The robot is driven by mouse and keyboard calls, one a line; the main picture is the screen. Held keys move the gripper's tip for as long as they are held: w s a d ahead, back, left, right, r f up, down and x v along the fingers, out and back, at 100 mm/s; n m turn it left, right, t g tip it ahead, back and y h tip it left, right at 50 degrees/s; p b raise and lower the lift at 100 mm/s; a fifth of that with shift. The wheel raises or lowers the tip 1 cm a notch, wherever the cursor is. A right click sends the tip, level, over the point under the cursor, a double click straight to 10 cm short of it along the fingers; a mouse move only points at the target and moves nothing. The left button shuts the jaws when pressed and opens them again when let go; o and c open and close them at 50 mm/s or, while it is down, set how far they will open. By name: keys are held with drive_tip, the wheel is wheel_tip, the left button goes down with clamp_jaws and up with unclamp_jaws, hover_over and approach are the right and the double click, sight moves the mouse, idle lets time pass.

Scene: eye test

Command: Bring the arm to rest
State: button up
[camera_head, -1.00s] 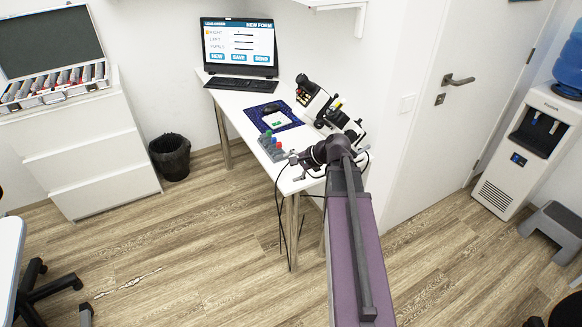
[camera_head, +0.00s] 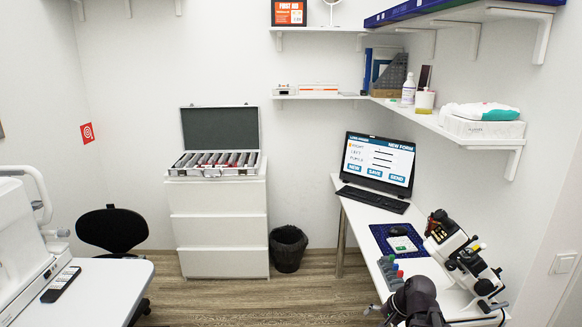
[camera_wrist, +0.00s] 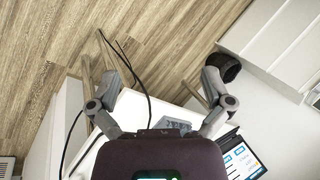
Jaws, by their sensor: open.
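My gripper (camera_wrist: 160,78) is open in the wrist view, its two grey fingers spread apart with nothing held between them. Behind the fingers the wrist view shows the wood floor, cables and part of the white desk. In the head view, dark parts of my arm (camera_head: 414,300) show at the bottom edge, in front of the white desk (camera_head: 352,232). The rest of my arm is outside that view, and the fingers are not clearly visible there.
On the desk are a monitor (camera_head: 378,160), keyboard (camera_head: 372,199), blue mat (camera_head: 381,236) and black-and-white instrument (camera_head: 462,262), close to my arm. A black bin (camera_head: 288,250) stands beside white drawers (camera_head: 218,230). A wall shelf (camera_head: 450,131) hangs above the desk. Open floor lies left of the desk.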

drive_tip(key=s+a+n+g+h+p, duration=0.2)
drive_tip(key=s+a+n+h, duration=0.2)
drive_tip(key=s+a+n, duration=0.2)
drive_tip(key=shift+s+a+r+n+g, duration=0.2)
drive_tip(key=shift+a+r+n+g, duration=0.2)
drive_tip(key=shift+a+n, duration=0.45)
drive_tip(key=shift+d, duration=0.2)
idle(0.4)
drive_tip(key=w+d+r+m+h+p, duration=0.3)
drive_tip(key=w+d+r+m+p, duration=0.1)
drive_tip(key=w+r+p, duration=0.4)
drive_tip(key=w+d+r+m+h+p, duration=0.3)
drive_tip(key=w+d+r+m+p, duration=0.2)
drive_tip(key=r, duration=0.7)
drive_tip(key=w+d+r+m+h+p, duration=0.3)
drive_tip(key=w+d+r+m+p, duration=0.2)
drive_tip(key=w+r+m+p, duration=0.3)
drive_tip(key=w+r+p, duration=0.2)
drive_tip(key=w+p, duration=0.2)
drive_tip(key=shift+w+d, duration=0.2)
drive_tip(key=shift+w, duration=0.15)
drive_tip(key=shift+f, duration=0.1)
drive_tip(key=b+x, duration=0.7)
drive_tip(key=x, duration=0.2)
drive_tip(key=shift+w+d+f, duration=0.15)
drive_tip(key=shift+d, duration=0.3)
